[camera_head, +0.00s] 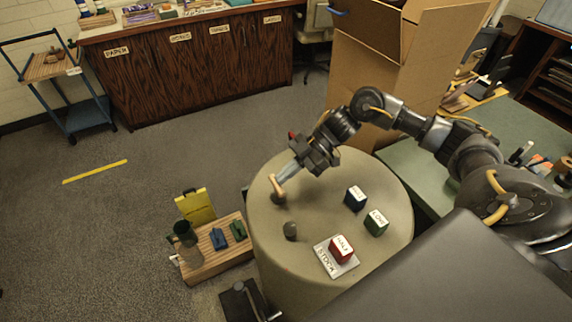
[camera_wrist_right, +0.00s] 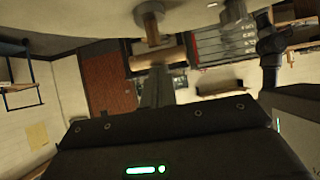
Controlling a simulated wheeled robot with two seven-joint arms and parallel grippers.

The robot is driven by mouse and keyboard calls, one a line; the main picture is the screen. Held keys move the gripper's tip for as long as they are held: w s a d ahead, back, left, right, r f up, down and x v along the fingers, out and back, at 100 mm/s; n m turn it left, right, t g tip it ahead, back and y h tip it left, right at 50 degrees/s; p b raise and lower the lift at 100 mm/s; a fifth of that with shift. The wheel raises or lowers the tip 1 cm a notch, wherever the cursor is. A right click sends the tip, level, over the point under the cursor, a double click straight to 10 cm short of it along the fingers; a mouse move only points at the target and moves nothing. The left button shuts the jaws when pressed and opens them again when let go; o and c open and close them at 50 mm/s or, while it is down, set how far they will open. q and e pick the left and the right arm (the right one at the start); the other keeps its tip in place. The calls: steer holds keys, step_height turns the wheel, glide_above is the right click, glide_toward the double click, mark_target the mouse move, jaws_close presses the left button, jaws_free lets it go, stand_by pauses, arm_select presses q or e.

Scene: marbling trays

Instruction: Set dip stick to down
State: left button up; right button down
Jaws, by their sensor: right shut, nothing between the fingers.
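What looks like the dip stick, a short tan wooden handle on a small dark base (camera_head: 278,192), stands at the left part of the round table top (camera_head: 310,200). In the wrist view a wooden crossbar (camera_wrist_right: 160,57) sits on a short post. My right gripper (camera_head: 281,178) reaches down from the upper right with its fingers at the top of the handle. In the wrist view its fingers (camera_wrist_right: 156,85) are together just by the crossbar; they hold nothing, and I cannot tell whether they touch it. My left gripper is not in view.
A wooden bench (camera_head: 206,265) stands left. A cardboard box (camera_head: 375,60) rises behind; the left floor is open.

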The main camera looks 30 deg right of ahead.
step_height(320, 180, down, 2)
steer(key=shift+f, duration=0.1)
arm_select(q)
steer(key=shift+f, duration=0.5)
arm_select(e)
steer(key=shift+s, duration=0.15)
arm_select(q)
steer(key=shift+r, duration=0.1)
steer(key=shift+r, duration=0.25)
arm_select(e)
steer(key=a+r+v, duration=0.1)
steer(key=v, duration=0.5)
steer(key=r+v, duration=0.1)
steer(key=v, duration=0.6)
steer(key=shift+a+r, duration=0.3)
steer(key=shift+r, duration=0.05)
